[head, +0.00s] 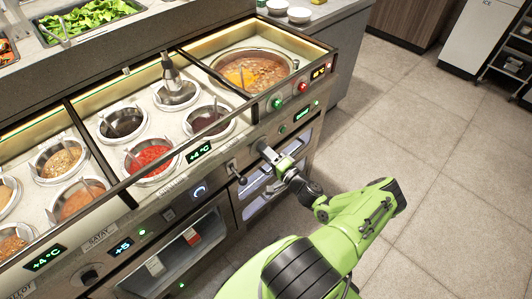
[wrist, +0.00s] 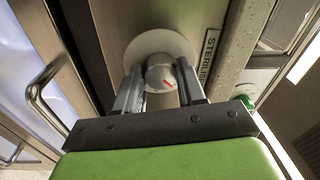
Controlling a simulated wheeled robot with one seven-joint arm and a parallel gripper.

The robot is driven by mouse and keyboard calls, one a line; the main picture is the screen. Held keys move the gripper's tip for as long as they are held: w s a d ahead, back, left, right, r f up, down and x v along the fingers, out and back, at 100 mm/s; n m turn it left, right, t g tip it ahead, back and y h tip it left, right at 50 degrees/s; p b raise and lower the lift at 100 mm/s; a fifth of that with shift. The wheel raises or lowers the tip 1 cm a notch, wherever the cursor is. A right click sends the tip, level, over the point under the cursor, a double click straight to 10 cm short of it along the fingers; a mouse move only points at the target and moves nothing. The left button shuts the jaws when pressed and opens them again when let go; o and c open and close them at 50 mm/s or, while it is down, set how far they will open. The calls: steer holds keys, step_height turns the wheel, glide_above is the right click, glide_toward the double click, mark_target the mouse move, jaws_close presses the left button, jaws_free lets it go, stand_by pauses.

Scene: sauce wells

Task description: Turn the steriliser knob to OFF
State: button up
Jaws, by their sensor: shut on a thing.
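The steriliser knob (wrist: 158,72) is a round grey knob with a red mark, set on a pale round plate (wrist: 181,44) on the metal panel. Its red mark points to the lower right in the wrist view. My gripper (wrist: 160,76) has one finger on each side of the knob and is shut on it. A sign (wrist: 209,52) beginning "STERILIS" is to the right of the knob; its end is hidden. I cannot make out an OFF mark. In the head view my gripper (head: 268,151) is at the counter's front panel, and the knob is not clearly visible there.
A bar handle (wrist: 40,96) sticks out left of the knob. A green-lit button (wrist: 247,101) is at the right. Above the panel is the counter with sauce wells, including red sauce (head: 153,158) and a large soup pot (head: 255,71). The tiled floor (head: 430,135) at right is clear.

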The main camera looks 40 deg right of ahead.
steer(key=n+y, duration=0.1)
steer(key=n, duration=0.8)
steer(key=shift+d+f, duration=0.1)
steer(key=shift+n, duration=0.5)
steer(key=o, duration=1.1)
steer(key=shift+c, duration=0.2)
steer(key=shift+p, duration=0.3)
steer(key=s+f+p, duration=0.1)
steer(key=s+p, duration=0.1)
steer(key=s, duration=1.3)
steer(key=shift+s+d, duration=0.35)
